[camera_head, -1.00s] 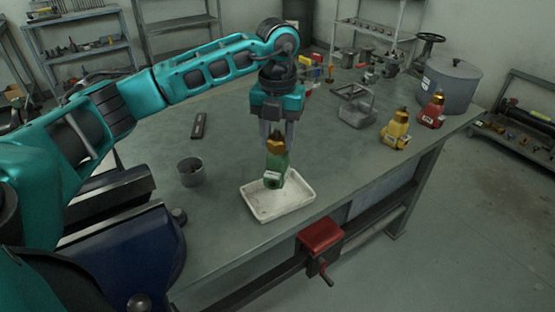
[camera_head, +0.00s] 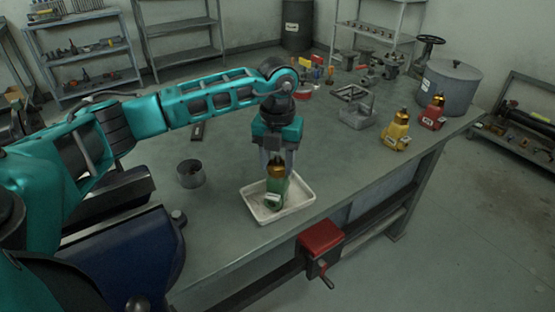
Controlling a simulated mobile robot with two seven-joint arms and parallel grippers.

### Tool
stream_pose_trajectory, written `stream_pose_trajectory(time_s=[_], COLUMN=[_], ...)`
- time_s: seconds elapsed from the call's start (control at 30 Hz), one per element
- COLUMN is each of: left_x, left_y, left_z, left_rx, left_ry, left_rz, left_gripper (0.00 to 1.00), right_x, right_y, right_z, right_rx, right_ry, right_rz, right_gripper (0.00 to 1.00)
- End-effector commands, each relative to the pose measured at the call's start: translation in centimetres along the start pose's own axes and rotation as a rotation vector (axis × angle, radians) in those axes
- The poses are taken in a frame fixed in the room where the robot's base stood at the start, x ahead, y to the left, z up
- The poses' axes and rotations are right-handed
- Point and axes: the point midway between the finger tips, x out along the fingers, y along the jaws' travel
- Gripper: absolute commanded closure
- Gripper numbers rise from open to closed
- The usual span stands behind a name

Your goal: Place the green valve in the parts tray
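The green valve (camera_head: 275,194), with a brass-coloured top, is upright in the white parts tray (camera_head: 306,199) near the front edge of the workbench. Whether its base touches the tray floor is hard to tell. My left gripper (camera_head: 276,164) points straight down from above, with its fingers at the valve's brass top. The fingers appear closed around that top. My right gripper is not in view.
A yellow valve (camera_head: 396,132) and a red valve (camera_head: 433,113) stand at the right of the bench (camera_head: 235,240). A grey pot (camera_head: 449,88), a metal basket (camera_head: 357,108) and a small cup (camera_head: 191,173) stand around. A red vise (camera_head: 320,237) is at the front edge.

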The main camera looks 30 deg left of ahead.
Motion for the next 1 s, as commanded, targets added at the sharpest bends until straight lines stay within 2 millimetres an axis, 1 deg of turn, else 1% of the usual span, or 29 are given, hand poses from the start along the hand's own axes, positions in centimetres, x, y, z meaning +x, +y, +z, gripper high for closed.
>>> stream_pose_trajectory(time_s=[0.03,0.2,0.43,0.57,0.67,0.9,1.0], left_x=[0.0,-0.1,-0.1,-1.0,-2.6,-7.9,-9.8], left_y=[0.0,0.0,0.0,0.0,0.0,-0.1,-0.1], left_z=[0.0,0.0,0.0,0.1,0.1,0.1,0.1], left_rx=[0.000,0.000,0.000,0.000,0.000,0.000,0.000], left_ry=[0.000,0.000,0.000,-0.002,-0.003,-0.004,-0.003], left_rz=[0.000,0.000,0.000,-0.001,-0.001,-0.002,-0.001], left_gripper=[0.49,0.33,0.33,0.33,0.33,0.33,0.33], right_x=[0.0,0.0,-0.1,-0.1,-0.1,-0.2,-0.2], right_y=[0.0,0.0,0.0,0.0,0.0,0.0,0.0], right_z=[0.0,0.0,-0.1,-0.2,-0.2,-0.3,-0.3], right_rx=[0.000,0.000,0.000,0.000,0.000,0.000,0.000], right_ry=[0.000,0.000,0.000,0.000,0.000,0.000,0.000], right_rz=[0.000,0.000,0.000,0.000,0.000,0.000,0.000], right_gripper=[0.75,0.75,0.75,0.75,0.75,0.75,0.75])
